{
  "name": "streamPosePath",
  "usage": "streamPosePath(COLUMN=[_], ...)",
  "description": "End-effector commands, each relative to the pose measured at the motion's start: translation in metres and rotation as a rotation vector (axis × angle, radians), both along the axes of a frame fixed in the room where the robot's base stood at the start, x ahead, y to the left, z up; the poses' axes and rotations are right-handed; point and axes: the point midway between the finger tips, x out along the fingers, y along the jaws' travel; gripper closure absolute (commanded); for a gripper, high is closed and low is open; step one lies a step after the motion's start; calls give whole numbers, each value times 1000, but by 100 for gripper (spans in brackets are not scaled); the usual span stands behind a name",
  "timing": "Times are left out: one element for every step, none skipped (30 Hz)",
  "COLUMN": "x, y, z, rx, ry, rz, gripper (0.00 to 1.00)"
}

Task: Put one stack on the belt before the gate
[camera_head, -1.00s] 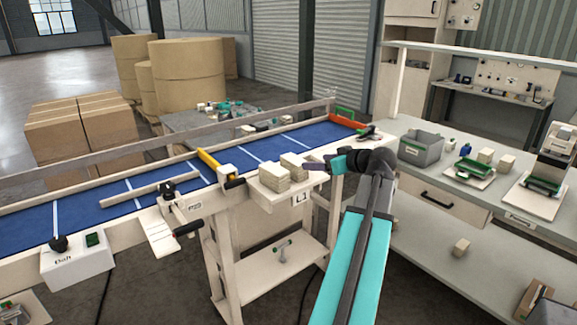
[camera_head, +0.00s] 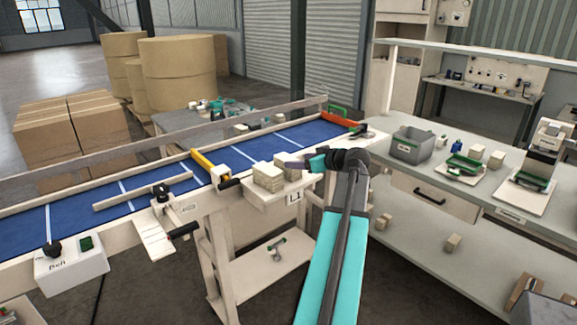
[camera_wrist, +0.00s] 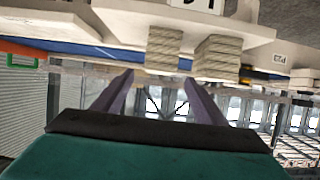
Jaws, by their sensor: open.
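Two tan paper stacks, a front one (camera_head: 267,178) and a back one (camera_head: 293,174), sit side by side on a small shelf (camera_head: 262,202) marked L1 at the belt's side. The blue belt (camera_head: 288,138) runs behind them, with a yellow gate bar (camera_head: 206,167) to their left. My gripper (camera_head: 287,162) is open, its fingertips beside and over the back stack in this view. In the upside-down wrist view, one stack (camera_wrist: 164,46) stands in line with the gap between my fingers (camera_wrist: 158,77); the other stack (camera_wrist: 218,56) is outside it. Contact cannot be told.
A white rail (camera_head: 150,147) edges the belt's far side. A wooden guide bar (camera_head: 143,190) and a clamp lie left of the gate. A bench (camera_head: 440,205) with a grey bin (camera_head: 412,146) stands right. An orange stop (camera_head: 343,117) is at the belt's far end.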

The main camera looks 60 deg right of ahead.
Motion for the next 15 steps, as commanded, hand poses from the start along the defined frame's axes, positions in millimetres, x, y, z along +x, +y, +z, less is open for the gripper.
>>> streamPosePath(x=[7, 11, 15, 18, 20, 23, 25, 26, 27, 27, 27, 27, 27, 27, 27], y=[-3, -5, -6, -7, -8, -8, -9, -9, -10, -10, -10, -10, -10, -10, -10], z=[-1, -3, -5, -6, -7, -9, -10, -11, -11, -12, -12, -13, -13, -12, -12], rx=[2, 2, 2, 2, 2, 1, 1, 1, 1, 1, 1, 1, 0, 0, 0], ry=[1, 1, 1, 1, 1, 0, 0, 0, 0, 0, 0, 0, 0, 0, 0], rz=[1, 1, 1, 1, 1, 0, 0, -1, -1, -1, -1, -1, -2, -2, -2], gripper=[34, 34, 34, 34, 34, 34, 34, 34, 34, 34, 34, 34, 34, 34, 34])
